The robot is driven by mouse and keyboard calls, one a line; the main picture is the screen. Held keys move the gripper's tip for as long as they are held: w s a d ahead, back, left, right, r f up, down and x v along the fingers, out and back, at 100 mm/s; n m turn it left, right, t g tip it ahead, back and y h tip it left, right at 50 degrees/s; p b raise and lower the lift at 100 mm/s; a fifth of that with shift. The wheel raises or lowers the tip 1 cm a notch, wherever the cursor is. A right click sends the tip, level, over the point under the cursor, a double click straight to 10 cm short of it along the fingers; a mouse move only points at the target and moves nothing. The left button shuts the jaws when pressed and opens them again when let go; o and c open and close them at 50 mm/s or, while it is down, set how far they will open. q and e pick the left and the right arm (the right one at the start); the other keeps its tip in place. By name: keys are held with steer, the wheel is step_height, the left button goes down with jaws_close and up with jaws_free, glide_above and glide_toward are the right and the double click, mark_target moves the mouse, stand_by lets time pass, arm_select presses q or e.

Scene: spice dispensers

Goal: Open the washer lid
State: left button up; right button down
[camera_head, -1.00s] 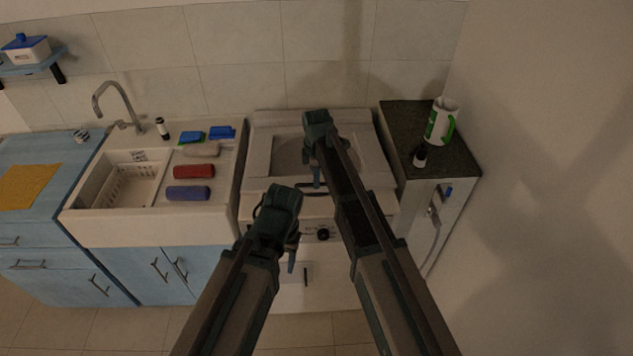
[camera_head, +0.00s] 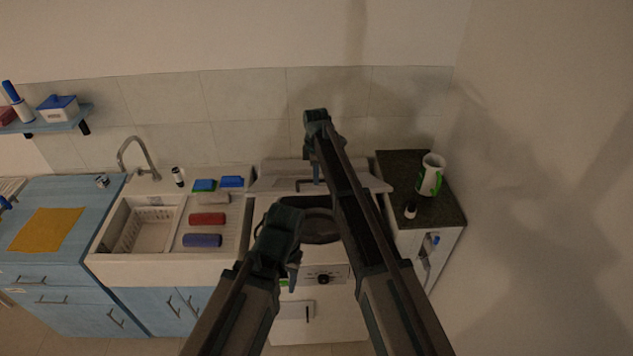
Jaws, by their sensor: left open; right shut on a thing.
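The white washer (camera_head: 335,300) stands in the middle between the sink and the dark-topped counter. Its lid (camera_head: 272,178) is tilted up toward the back wall, and the dark round drum opening (camera_head: 322,228) shows below it. My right gripper (camera_head: 316,178) is at the raised lid, shut on the lid handle; the arm hides part of the lid and handle. My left gripper (camera_head: 292,272) is open and empty in front of the washer, overlapping the left of the opening and control panel in view.
A sink (camera_head: 105,262) with a white basket (camera_head: 145,230), rolled towels (camera_head: 207,219) and sponges stands to the left. A counter (camera_head: 410,170) with a green-and-white mug (camera_head: 430,176) and a small bottle (camera_head: 410,210) is to the right. The tiled wall is behind.

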arm_select(q)
steer(key=shift+r+p, duration=0.35)
steer(key=shift+r, duration=0.25)
arm_select(e)
steer(key=shift+w+r, duration=0.3)
steer(key=shift+w, duration=0.25)
steer(key=shift+w+r, duration=0.25)
steer(key=shift+w, duration=0.25)
